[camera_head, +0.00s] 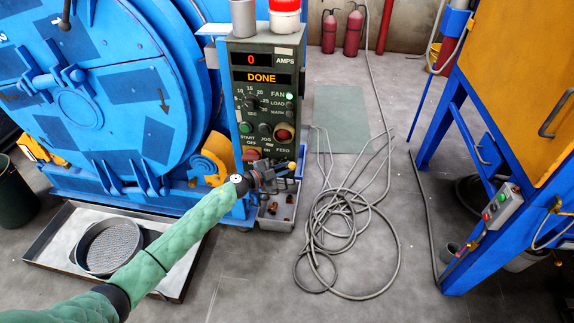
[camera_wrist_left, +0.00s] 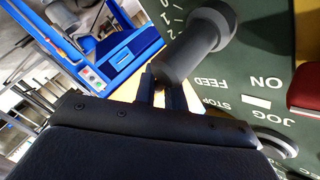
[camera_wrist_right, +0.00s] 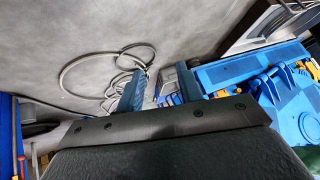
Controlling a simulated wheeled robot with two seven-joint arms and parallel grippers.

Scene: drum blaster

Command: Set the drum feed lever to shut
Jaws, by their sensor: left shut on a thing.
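The green control panel (camera_head: 265,100) stands in the middle of the head view, reading 0 AMPS and DONE. The feed lever (camera_head: 291,166), dark with a yellowish tip, is low on its front, below the FEED label. My left gripper (camera_head: 268,174) is at the panel's lower edge, shut on the lever and hiding part of it. In the left wrist view its fingers (camera_wrist_left: 162,92) meet a dark cylindrical grip (camera_wrist_left: 190,48) beside the FEED label. The lever's exact setting cannot be read. My right gripper (camera_wrist_right: 160,86) shows only in the right wrist view, open and empty.
The blue drum machine (camera_head: 80,90) stands left, with a tray (camera_head: 55,262) and round sieve (camera_head: 108,247) on the floor before it. A coiled hose (camera_head: 345,230) lies right of the panel. A blue and orange cabinet (camera_head: 520,90) stands at right.

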